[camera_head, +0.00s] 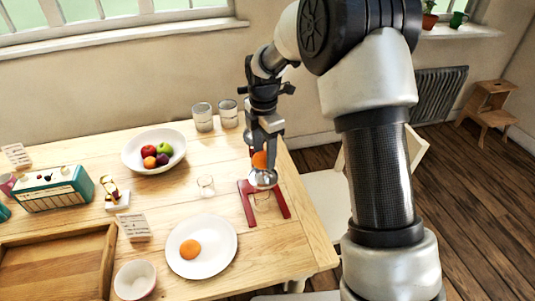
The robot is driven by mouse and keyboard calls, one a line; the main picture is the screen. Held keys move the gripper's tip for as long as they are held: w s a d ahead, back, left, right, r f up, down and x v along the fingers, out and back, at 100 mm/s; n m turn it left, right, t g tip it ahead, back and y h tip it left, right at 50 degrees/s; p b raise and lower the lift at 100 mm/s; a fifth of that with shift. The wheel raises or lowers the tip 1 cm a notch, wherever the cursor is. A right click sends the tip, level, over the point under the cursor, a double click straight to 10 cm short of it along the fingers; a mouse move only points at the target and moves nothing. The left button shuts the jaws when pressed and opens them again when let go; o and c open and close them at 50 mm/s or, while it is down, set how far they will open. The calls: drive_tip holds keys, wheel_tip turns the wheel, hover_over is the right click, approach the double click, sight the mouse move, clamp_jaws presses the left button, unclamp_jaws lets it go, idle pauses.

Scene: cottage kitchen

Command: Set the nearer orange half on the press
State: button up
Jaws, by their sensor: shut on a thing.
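My gripper (264,153) points down at the right part of the table and is shut on an orange half (260,160). The fingers hide part of this half. The press (248,203) has a red base with a silver round part (263,179) on top. The held half is right at this silver part; I cannot tell whether they touch. A glass (262,200) stands below the silver part, between the red arms of the base. Another orange half (190,249) lies on a white plate (218,262) at the front of the table.
A small empty glass (206,185) stands left of the press. A wooden tray (98,258), white bowl (134,280), card (134,226) and teal radio (54,188) are at the left.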

sight(264, 153)
drive_tip(key=shift+f+b, duration=1.95)
drive_tip(key=shift+f, duration=0.85)
drive_tip(key=shift+f, duration=0.35)
drive_tip(key=o, duration=0.4)
drive_tip(key=shift+r+p, duration=4.05)
drive_tip(key=shift+r, duration=1.5)
drive_tip(key=shift+f, duration=0.1)
